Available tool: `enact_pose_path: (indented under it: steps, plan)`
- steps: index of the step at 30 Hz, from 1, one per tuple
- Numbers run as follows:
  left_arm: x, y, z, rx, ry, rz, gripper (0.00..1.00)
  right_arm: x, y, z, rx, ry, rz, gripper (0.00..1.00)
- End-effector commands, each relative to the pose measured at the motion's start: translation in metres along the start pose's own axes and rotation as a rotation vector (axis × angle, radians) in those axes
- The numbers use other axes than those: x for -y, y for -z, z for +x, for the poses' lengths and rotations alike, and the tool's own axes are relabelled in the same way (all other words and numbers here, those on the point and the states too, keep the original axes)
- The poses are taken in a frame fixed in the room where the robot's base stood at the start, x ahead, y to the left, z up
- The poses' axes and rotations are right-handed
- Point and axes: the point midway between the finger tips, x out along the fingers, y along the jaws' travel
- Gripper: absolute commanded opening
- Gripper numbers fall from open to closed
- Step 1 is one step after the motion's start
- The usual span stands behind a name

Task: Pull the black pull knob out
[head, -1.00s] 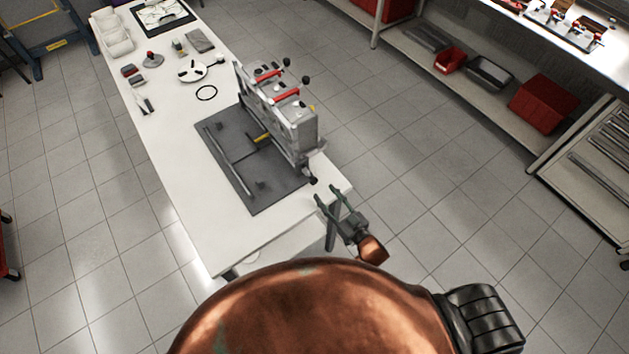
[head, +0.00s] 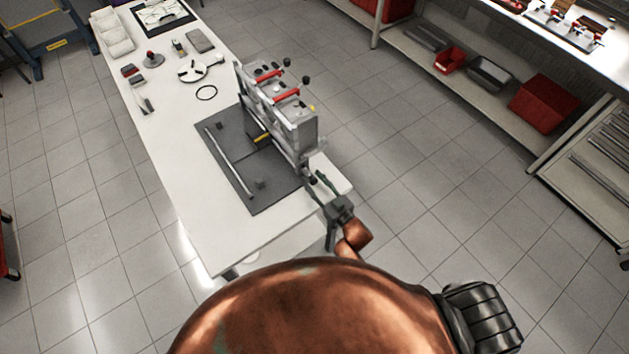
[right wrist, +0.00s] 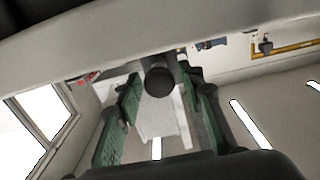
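The black pull knob (right wrist: 160,80) shows as a dark round end in the middle of the right wrist view. In the head view the knob (head: 311,180) is at the near lower end of the grey engine fixture (head: 292,125). My right gripper (head: 316,186) is at the table's near right corner, close to the knob. In the right wrist view its two green fingers (right wrist: 164,90) are apart, one on each side of the knob, with gaps visible. Whether the fingertips reach past the knob is hard to tell. My left gripper is not in view.
The fixture stands on a dark grey mat (head: 238,165) on the white table (head: 205,215). Open floor is to the right, with a shelf (head: 480,85) holding red bins (head: 541,104) beyond.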

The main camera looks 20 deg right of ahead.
Motion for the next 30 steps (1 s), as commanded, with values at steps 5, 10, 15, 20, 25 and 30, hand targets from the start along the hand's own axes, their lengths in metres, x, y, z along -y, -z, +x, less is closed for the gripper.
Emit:
enact_pose_path:
  steps: [5,10,15,20,25,30]
  plan:
    - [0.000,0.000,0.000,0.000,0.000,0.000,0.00,0.000,0.000,0.000,0.000,0.000,0.000,0.22]
    - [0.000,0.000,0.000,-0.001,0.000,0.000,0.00,0.000,0.000,0.000,0.000,0.000,0.000,0.10]
    - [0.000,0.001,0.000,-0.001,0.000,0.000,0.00,0.000,0.000,0.000,0.000,0.000,0.000,0.00]
    - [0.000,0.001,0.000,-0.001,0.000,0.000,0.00,0.000,0.000,-0.001,0.000,0.000,0.000,0.00]
    - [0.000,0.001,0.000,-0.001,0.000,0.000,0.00,0.000,0.000,-0.001,0.000,0.000,0.000,0.00]
    - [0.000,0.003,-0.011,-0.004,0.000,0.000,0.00,0.000,0.001,-0.016,0.003,-0.001,-0.001,0.00]
